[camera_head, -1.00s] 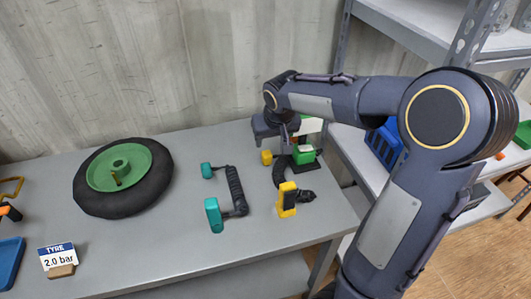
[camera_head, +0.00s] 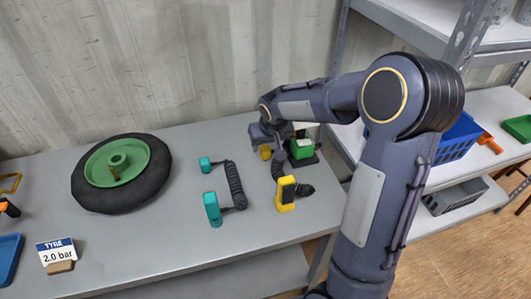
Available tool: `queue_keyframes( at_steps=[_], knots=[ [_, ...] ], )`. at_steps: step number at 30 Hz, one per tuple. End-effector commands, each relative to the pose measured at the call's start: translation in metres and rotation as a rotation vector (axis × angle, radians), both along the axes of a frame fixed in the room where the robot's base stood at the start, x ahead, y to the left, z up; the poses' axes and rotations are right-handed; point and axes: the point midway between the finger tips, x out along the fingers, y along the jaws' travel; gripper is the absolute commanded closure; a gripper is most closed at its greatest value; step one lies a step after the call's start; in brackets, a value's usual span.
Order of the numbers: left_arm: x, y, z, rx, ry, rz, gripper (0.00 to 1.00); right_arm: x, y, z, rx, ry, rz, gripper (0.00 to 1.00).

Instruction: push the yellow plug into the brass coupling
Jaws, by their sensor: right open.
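The yellow plug (camera_head: 265,152) is small and stands near the back right of the grey table. A black coiled hose (camera_head: 279,172) lies beside it and leads towards a yellow handset (camera_head: 285,194). My right gripper (camera_head: 269,143) is open, pointing down right over the yellow plug; its fingers are partly hidden, and I cannot tell whether they touch it. My left gripper is out of view.
A green block (camera_head: 301,149) stands close right of my gripper. A tyre sign (camera_head: 57,254) stands front left. Bare table (camera_head: 160,240) lies in front.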

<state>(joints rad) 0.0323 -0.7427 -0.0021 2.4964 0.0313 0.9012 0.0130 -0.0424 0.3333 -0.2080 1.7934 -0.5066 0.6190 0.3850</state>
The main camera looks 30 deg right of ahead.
Motion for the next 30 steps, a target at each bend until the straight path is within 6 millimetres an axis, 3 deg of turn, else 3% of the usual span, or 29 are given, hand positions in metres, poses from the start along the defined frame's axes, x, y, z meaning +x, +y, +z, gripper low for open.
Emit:
queue_keyframes(
  at_steps=[4,12,24,30],
  knots=[
    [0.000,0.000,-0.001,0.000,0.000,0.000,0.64,0.002,-0.001,-0.008,0.000,0.004,0.000,0.47],
    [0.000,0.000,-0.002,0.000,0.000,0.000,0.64,0.016,-0.004,-0.043,0.001,0.003,0.000,0.47],
    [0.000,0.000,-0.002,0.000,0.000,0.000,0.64,0.018,-0.004,-0.046,0.000,0.000,0.000,0.47],
    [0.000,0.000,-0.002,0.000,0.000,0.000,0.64,0.018,-0.004,-0.046,0.000,0.000,0.000,0.71]
  ],
)
